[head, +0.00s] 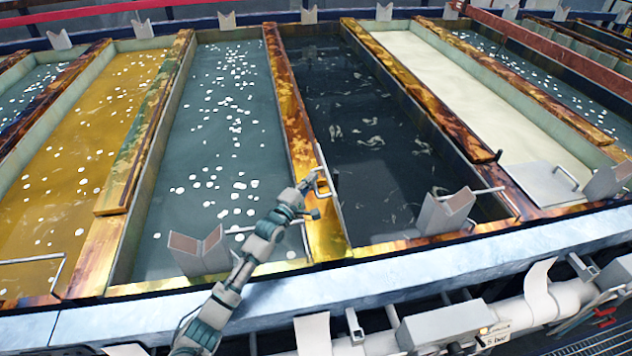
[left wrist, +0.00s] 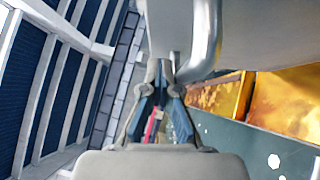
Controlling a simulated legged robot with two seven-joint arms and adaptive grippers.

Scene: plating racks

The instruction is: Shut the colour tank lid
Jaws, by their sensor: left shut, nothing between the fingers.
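The colour tank (head: 385,130) holds dark liquid in the middle of the head view. Its grey lid (head: 332,200) stands raised, nearly edge-on, at the tank's left wall, with a bar handle (head: 321,182) on its left face. In the left wrist view the lid is a large grey panel (left wrist: 265,35), and the thick curved handle (left wrist: 208,40) shows close up. My left gripper (head: 308,184) is at the handle, shut and empty; its fingertips (left wrist: 166,85) show just below the handle. I cannot tell whether they touch it. My right gripper is not in view.
A tank of grey-blue liquid (head: 215,130) lies left under my left arm. A flat grey lid (head: 545,184) lies on the cream tank at right. V-shaped rests (head: 445,212) stand along the near rim. Pipes run below the pale front ledge (head: 430,268).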

